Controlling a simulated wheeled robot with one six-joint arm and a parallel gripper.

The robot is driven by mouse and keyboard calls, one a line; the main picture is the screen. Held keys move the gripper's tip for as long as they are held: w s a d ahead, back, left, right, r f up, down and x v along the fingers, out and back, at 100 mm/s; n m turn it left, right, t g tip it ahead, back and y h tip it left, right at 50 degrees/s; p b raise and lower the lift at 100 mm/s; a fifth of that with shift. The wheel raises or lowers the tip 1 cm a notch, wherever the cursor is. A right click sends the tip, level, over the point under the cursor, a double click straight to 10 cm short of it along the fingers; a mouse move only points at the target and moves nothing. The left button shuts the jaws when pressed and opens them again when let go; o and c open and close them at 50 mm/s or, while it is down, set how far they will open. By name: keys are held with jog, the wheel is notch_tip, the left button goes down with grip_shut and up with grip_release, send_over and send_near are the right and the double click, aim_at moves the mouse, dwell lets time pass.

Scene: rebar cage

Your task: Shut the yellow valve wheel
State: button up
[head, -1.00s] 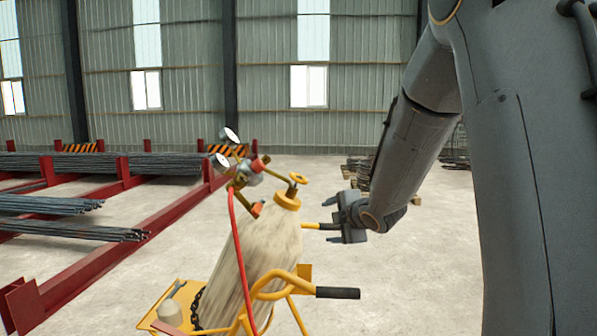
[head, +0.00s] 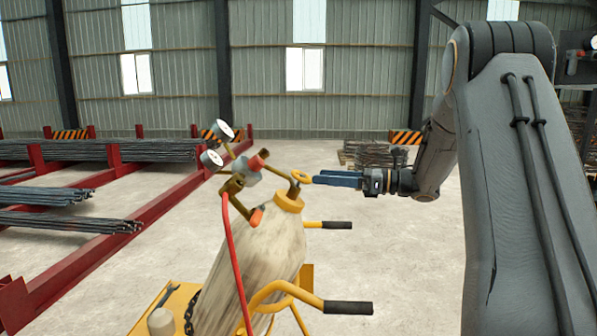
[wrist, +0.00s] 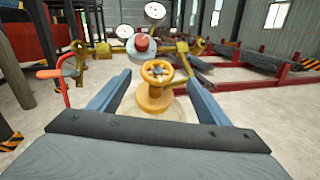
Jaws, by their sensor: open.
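The yellow valve wheel (head: 301,177) sits on top of the tilted, pale, dirty gas cylinder (head: 262,250), above its yellow collar (head: 289,201). In the wrist view the wheel (wrist: 157,71) shows spokes and lies between the two fingers, with gaps on both sides. My gripper (head: 338,180) is open and level with the wheel, reaching in from the right. In the head view its fingertips are at the wheel's right edge. Whether they touch the wheel cannot be told there. In the wrist view the open gripper (wrist: 154,82) holds nothing.
A regulator with two gauges (head: 211,159) and a red hose (head: 229,255) is just left of the wheel. The yellow cart's black-gripped handles (head: 347,308) stick out at the right. Red racks of rebar (head: 100,150) stand left.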

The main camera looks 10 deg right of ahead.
aim_at(302, 175)
jog(key=shift+n+g, duration=0.3)
jog(key=shift+n, duration=0.1)
jog(key=p+x, duration=0.3)
jog(key=x, duration=0.4)
jog(key=shift+a+r+p, duration=0.1)
jog(key=shift+a+p, duration=0.15)
jog(key=shift+p, duration=0.05)
jog(key=shift+c, duration=0.3)
jog(key=c, duration=1)
